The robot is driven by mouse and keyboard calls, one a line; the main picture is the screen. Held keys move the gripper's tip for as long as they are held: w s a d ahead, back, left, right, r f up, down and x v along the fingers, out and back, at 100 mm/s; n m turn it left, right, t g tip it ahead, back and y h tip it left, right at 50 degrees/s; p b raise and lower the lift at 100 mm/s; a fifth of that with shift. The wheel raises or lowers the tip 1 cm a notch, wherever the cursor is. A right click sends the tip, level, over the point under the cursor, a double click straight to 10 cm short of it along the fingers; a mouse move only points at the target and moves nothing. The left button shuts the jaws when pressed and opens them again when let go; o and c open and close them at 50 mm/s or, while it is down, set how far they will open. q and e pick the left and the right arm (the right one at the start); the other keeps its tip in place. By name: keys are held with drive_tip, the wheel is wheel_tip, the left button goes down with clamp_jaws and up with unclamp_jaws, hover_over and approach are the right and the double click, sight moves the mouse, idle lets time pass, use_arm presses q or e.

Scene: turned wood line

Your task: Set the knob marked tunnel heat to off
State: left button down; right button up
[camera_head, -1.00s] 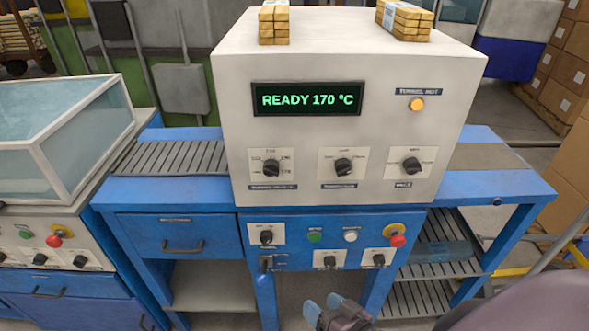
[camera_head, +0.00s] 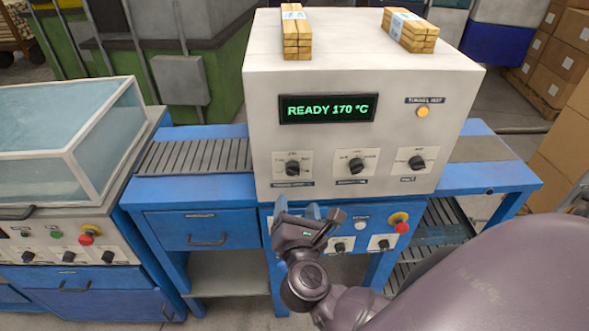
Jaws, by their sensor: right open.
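The white tunnel housing (camera_head: 260,110) has a row of three black knobs: a left knob (camera_head: 292,168), a middle knob (camera_head: 356,165) and a right knob (camera_head: 417,162). Each sits on a pale scale plate with a dark label below. The labels are too small to read surely, so I cannot tell which knob is tunnel heat. The display (camera_head: 327,109) reads READY 170 °C and the orange lamp (camera_head: 422,112) is lit. My right gripper (camera_head: 309,216) is open and empty, below the left knob and in front of the blue lower panel. My left gripper is out of view.
The lower panel has two visible knobs (camera_head: 340,247) and a red stop button (camera_head: 401,226); my right gripper hides its left part. Wood bundles (camera_head: 410,30) lie on the housing. A clear-covered machine (camera_head: 70,145) stands left. Cartons stand at the far right.

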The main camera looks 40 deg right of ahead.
sight(293, 175)
drive_tip(key=shift+m, duration=0.4)
drive_tip(key=p+x, duration=0.1)
drive_tip(key=x, duration=0.8)
drive_tip(key=shift+w+f, duration=0.15)
drive_tip(key=shift+f, duration=0.05)
drive_tip(key=shift+w+d+g+p, duration=0.35)
drive_tip(key=shift+w+d, duration=0.1)
drive_tip(key=shift+w, duration=0.2)
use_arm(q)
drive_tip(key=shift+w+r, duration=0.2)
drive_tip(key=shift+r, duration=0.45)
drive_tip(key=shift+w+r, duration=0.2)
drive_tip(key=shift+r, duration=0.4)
use_arm(e)
drive_tip(key=c, duration=0.9)
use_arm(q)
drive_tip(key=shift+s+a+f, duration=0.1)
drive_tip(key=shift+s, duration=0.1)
